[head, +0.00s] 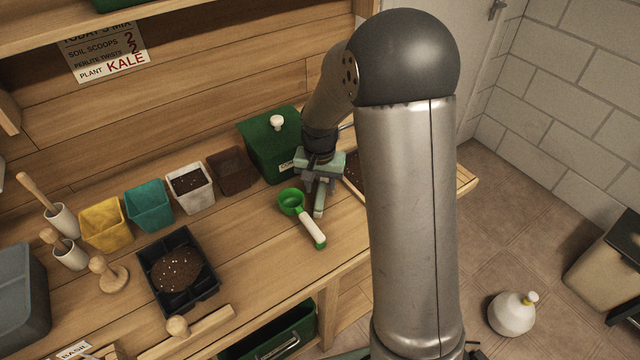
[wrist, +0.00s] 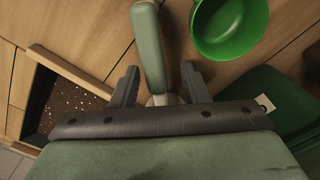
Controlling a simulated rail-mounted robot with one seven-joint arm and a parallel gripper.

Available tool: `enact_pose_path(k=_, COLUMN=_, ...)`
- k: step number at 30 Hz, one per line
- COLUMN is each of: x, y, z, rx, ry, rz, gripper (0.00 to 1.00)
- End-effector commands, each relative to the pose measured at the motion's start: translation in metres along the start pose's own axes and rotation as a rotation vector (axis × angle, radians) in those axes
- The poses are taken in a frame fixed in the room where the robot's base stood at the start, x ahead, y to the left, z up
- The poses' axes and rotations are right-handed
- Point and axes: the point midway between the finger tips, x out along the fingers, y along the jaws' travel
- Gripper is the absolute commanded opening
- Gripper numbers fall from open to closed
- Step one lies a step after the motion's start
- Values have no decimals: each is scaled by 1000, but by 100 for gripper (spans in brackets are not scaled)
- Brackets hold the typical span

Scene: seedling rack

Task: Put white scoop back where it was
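My gripper (head: 322,180) is low over the bench, in front of the green lidded bin. In the wrist view its two dark fingers (wrist: 160,72) stand apart on either side of a sage-green handle (wrist: 149,48), with a gap on the right. A small white part (wrist: 166,99) shows at the handle's base, so this looks like the white scoop; my gripper hides the rest. In the head view the handle (head: 319,204) points toward the bench front. A green scoop (head: 291,201) with a white handle lies just left; its bowl (wrist: 230,28) shows at upper right.
The green bin (head: 262,150) with a white knob is behind-left of my gripper. A soil tray (wrist: 68,105) lies close on the other side. Several coloured pots, such as a yellow one (head: 104,224), stand in a row to the left. A black seedling tray (head: 205,290) is nearer.

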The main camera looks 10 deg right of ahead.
Motion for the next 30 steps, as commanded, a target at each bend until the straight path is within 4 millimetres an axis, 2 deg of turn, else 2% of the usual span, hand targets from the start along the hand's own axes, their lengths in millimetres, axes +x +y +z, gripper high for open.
enact_pose_path(k=7, x=-2, y=0, z=0, rx=0, ry=0, rz=0, gripper=41)
enact_pose_path(k=12, x=-20, y=0, z=-1, rx=0, ry=4, rz=-2, gripper=41)
enact_pose_path(k=24, x=-104, y=0, z=-1, rx=0, ry=5, rz=-2, gripper=41)
enact_pose_path(k=30, x=-127, y=0, z=0, rx=0, ry=1, rz=-1, gripper=41)
